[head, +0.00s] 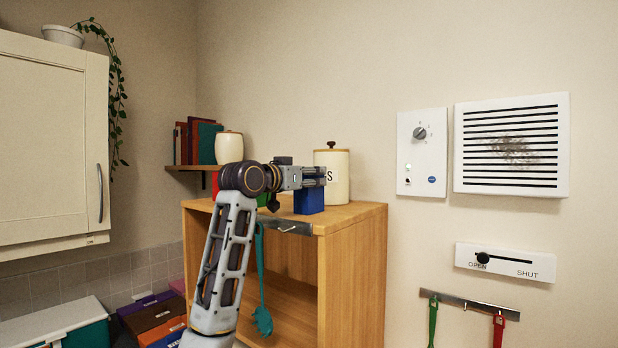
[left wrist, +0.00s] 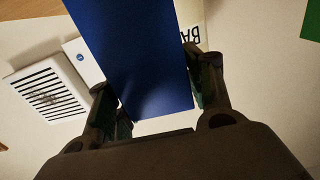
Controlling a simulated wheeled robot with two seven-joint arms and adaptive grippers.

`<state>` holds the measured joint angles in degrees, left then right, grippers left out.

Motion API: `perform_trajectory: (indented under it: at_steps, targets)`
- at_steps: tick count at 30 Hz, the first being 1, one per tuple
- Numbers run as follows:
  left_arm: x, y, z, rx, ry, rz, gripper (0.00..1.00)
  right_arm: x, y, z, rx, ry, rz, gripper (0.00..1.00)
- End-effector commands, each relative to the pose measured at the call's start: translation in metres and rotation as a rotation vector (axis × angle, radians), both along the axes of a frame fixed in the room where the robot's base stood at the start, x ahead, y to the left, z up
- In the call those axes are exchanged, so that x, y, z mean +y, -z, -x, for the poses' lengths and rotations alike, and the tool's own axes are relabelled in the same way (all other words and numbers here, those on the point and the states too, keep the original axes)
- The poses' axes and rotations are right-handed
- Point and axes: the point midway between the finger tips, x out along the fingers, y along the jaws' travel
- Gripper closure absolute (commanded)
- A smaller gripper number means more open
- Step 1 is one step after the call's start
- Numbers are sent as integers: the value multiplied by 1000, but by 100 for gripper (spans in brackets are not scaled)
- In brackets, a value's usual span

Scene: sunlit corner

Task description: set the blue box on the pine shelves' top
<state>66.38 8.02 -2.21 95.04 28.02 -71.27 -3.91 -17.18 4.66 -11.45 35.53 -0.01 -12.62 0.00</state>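The blue box (head: 309,200) is at the top of the pine shelves (head: 352,217), near the front right. It looks upright, and its base appears at the top board; I cannot tell whether it rests there or hangs just above. My left gripper (head: 314,176) is shut on its upper part. In the left wrist view the blue box (left wrist: 135,50) fills the space between the two fingers of the left gripper (left wrist: 158,105), with one finger against each side. My right gripper is not in view.
A cream lidded canister (head: 338,175) stands close behind the box. A teal utensil (head: 261,290) hangs from a rail (head: 288,227) on the shelves' front. A small wall shelf (head: 190,167) holds books and a jar. A wall panel (head: 422,150) and vent (head: 512,145) are to the right.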

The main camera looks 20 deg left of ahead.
Motion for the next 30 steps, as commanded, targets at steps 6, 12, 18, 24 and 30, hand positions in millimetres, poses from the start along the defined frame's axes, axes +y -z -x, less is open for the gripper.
perform_trajectory:
  at_steps: [6, 12, 18, 24, 30]
  targets:
    - [0, 0, 0, 0, 0, 0, 34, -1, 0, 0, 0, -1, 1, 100]
    - [0, -1, 0, 0, 0, 0, 34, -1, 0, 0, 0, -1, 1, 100]
    - [1, -3, 3, -1, -1, -1, 34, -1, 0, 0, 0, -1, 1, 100]
    - [7, -2, 17, -2, -2, 0, 34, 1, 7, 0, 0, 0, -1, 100]
    - [15, -1, 39, -3, -1, -1, 34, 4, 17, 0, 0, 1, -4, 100]
